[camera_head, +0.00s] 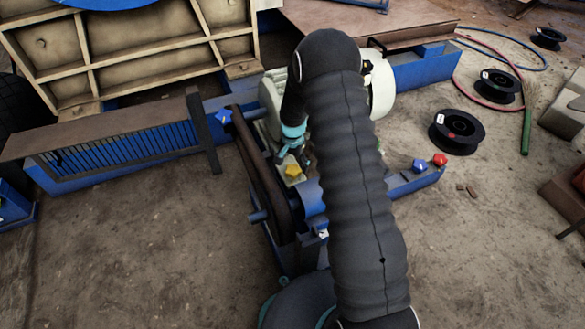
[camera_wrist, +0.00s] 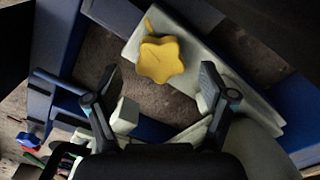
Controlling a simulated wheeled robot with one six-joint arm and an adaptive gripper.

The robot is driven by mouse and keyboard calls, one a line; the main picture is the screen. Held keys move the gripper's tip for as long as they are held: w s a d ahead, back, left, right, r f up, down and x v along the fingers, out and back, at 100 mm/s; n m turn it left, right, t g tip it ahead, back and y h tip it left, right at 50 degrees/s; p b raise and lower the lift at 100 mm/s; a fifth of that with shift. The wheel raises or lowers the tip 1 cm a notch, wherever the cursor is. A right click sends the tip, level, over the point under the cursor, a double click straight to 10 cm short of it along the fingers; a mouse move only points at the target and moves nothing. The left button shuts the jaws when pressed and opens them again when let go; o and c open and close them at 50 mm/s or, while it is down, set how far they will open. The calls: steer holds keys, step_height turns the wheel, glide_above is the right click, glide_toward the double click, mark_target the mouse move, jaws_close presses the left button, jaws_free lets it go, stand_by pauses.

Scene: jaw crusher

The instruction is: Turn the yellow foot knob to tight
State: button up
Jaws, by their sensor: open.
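The yellow foot knob (camera_wrist: 160,60) is a lobed, star-like knob with a faint line on its top. In the wrist view it sits at the upper middle, beside a pale green machine foot (camera_wrist: 218,72). In the head view the yellow knob (camera_head: 293,171) shows small, just below my gripper (camera_head: 296,153). In the wrist view my gripper (camera_wrist: 158,82) is open, with one finger to each side below the knob. The fingers look apart from the knob, and nothing is between them. My arm hides part of the machine in the head view.
A blue star knob (camera_head: 224,116) sits left on the blue frame. Another blue knob (camera_head: 419,165) and a red knob (camera_head: 440,160) sit on the right rail. A dark belt guard (camera_head: 262,175) stands close left of the yellow knob. Black spools (camera_head: 456,131) lie on the floor at right.

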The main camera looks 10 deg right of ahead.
mark_target(293, 170)
step_height(293, 170, up, 9)
steer(key=shift+r, duration=0.2)
stand_by(0.3)
steer(key=f+n+p, duration=0.2)
steer(key=f+n, duration=0.2)
steer(key=n, duration=0.1)
steer(key=f+n+p, duration=0.3)
steer(key=f+n, duration=0.1)
steer(key=f+n+p, duration=0.2)
steer(key=f+n, duration=0.2)
steer(key=n, duration=0.1)
steer(key=shift+s+d+n, duration=0.2)
steer(key=shift+n, duration=0.1)
stand_by(0.7)
steer(key=c, duration=1.2)
